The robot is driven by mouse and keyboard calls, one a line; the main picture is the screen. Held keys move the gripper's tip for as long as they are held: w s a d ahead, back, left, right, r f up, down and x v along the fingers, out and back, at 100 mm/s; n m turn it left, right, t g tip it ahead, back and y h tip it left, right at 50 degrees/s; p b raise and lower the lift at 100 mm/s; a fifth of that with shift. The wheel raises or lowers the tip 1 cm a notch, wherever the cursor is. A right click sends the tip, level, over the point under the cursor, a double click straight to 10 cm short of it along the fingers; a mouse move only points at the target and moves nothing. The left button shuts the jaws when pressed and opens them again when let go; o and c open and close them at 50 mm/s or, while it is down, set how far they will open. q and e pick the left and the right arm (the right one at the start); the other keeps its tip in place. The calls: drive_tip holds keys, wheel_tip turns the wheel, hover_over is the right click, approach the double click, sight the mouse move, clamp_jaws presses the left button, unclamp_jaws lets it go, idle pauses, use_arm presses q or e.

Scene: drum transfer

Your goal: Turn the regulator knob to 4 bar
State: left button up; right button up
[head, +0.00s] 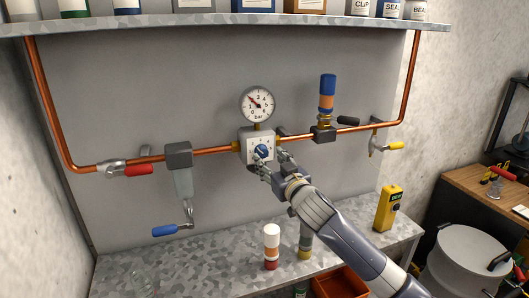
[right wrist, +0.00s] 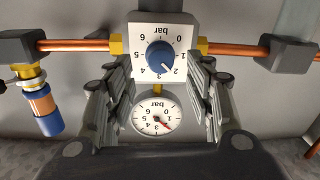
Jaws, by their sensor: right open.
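The regulator (head: 256,146) is a white square box on the copper pipe, with a blue round knob (head: 262,151). In the right wrist view, which is upside down, the knob (right wrist: 160,57) has its white mark near 2 on the bar scale. The pressure gauge (head: 257,104) above it has its needle at roughly 2; it also shows in the wrist view (right wrist: 157,114). My right gripper (head: 274,164) is open in front of the regulator. In the wrist view its fingers (right wrist: 160,80) stand apart on both sides of the knob, with visible gaps. My left gripper is not in view.
An orange-blue cylinder (head: 327,95) stands right of the gauge. Bottles (head: 271,247) and a yellow device (head: 388,208) stand on the bench.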

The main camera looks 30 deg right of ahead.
sight(264, 153)
drive_tip(key=shift+w+d+p, duration=0.25)
drive_tip(key=shift+w, duration=1)
drive_tip(key=shift+w+d+p, duration=0.2)
drive_tip(key=shift+w+p, duration=0.05)
drive_tip(key=shift+w, duration=0.95)
drive_tip(key=c, duration=1.1)
